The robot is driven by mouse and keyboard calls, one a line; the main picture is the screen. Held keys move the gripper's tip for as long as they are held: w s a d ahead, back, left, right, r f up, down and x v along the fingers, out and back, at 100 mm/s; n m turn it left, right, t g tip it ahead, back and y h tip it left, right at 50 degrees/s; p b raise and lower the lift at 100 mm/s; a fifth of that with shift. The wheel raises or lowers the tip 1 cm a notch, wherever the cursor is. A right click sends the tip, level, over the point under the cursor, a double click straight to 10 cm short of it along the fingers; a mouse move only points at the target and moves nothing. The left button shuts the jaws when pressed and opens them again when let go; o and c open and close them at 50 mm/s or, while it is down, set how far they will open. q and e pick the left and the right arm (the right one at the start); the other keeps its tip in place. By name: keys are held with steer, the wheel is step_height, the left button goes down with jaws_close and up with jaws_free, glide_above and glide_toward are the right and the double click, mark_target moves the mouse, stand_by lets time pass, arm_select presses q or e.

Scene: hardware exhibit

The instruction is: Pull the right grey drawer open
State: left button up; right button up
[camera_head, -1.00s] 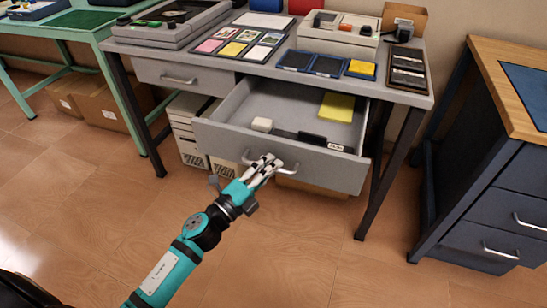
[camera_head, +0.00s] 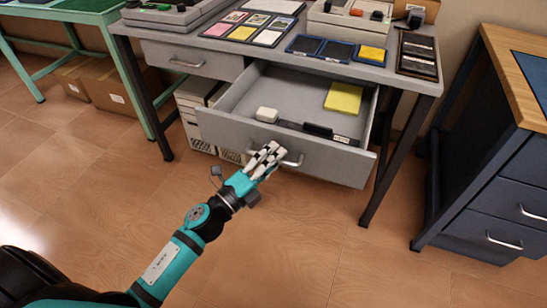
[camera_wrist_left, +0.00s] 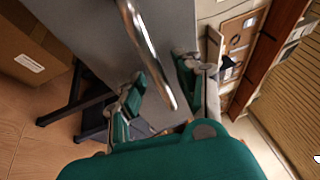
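The right grey drawer (camera_head: 225,130) is pulled well out from under the grey worktable (camera_head: 330,68). Its metal handle (camera_head: 293,162) is on the front panel, partly hidden by my left gripper (camera_head: 272,153). In the left wrist view, the handle (camera_wrist_left: 149,45) runs between the two fingers of my left gripper (camera_wrist_left: 160,90). The fingers are apart, with a gap beside the bar; firm contact cannot be made out. My right gripper is not in view.
Inside the drawer lie a yellow pad (camera_head: 343,98), a white block (camera_head: 267,114) and a dark long item (camera_head: 305,128). The left grey drawer (camera_head: 190,61) is shut. A dark blue cabinet (camera_head: 490,170) stands at right. The floor in front is clear.

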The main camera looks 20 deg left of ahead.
arm_select(q)
steer(key=shift+s, duration=0.1)
steer(key=v, duration=1.1)
steer(key=shift+s+a, duration=0.2)
steer(key=shift+s, duration=0.2)
